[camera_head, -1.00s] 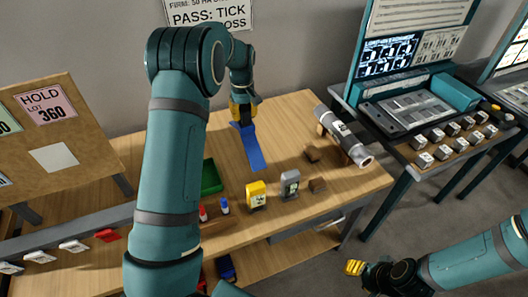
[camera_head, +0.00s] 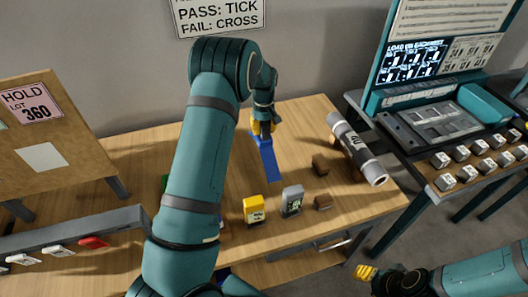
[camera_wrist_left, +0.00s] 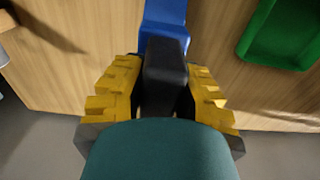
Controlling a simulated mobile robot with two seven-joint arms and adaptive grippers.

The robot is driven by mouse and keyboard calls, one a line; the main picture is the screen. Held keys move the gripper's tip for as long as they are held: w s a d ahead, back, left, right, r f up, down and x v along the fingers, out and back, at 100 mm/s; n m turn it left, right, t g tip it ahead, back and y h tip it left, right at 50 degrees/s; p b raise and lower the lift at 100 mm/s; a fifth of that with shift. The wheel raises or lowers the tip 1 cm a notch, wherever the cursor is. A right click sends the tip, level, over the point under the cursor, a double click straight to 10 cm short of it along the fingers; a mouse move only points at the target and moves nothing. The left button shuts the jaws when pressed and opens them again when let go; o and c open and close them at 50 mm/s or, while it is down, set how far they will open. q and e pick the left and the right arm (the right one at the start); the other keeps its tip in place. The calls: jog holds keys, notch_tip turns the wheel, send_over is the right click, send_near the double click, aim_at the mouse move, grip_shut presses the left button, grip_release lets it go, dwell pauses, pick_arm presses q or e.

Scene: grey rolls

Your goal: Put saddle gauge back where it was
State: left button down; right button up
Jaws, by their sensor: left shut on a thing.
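The saddle gauge appears to be the long blue piece (camera_head: 269,160) with a black grip, which shows between the fingers in the left wrist view (camera_wrist_left: 165,75). My left gripper (camera_head: 263,127) is shut on the black grip; its yellow fingers (camera_wrist_left: 163,92) lie on both sides of it. The blue part points away from the gripper over the bench top (camera_head: 225,140). I cannot tell whether it touches the wood. My right gripper (camera_head: 366,272) is low at the right, off the bench, and its opening is unclear.
A grey roll (camera_head: 358,150) lies at the bench's right. A green tray (camera_wrist_left: 280,35) is partly hidden by my left arm. A hold board (camera_head: 45,130) stands left.

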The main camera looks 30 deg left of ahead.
pick_arm(q)
notch_tip(320, 180, down, 2)
jog(key=shift+s+f, duration=0.1)
jog(key=shift+s, duration=0.05)
jog(key=shift+f, duration=2.2)
jog(key=shift+f, duration=0.2)
jog(key=c, duration=0.9)
grip_release()
jog(key=shift+o, duration=0.2)
jog(key=shift+r, duration=0.15)
notch_tip(320, 180, up, 12)
jog(key=shift+r, duration=0.1)
